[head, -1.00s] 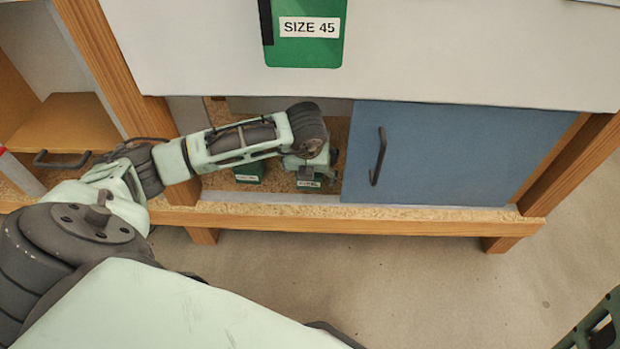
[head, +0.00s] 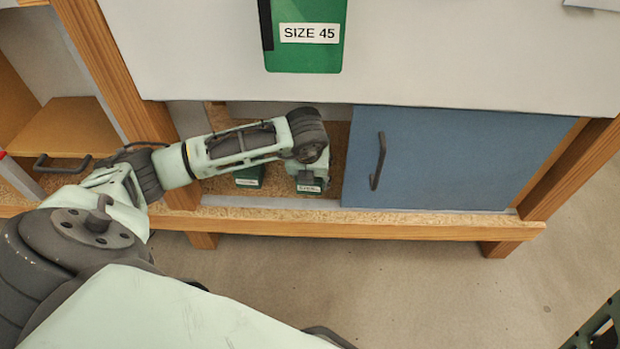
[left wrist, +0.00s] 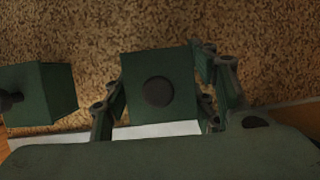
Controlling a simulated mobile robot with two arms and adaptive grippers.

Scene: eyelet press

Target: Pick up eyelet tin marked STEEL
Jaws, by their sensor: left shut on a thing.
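A green, box-shaped tin (head: 313,188) with a small pale label stands in the open left part of the low cupboard; its lettering is too small to read surely. My left gripper (head: 311,178) reaches down over it and is shut on it. In the left wrist view, this tin (left wrist: 178,72) has a dark round knob on top and sits between the two fingers (left wrist: 158,108). A second green tin (head: 249,177) with a label stands to its left, apart from the gripper; it also shows in the left wrist view (left wrist: 45,92). Part of what looks like my right gripper (head: 602,328) shows at the lower right corner.
A blue door (head: 440,158) with a dark handle (head: 378,161) covers the cupboard's right part. A white worktop (head: 450,50) overhangs above, bearing a green thing labelled SIZE 45 (head: 305,55). A wooden rail (head: 390,226) runs along the front. An open compartment (head: 75,125) lies left.

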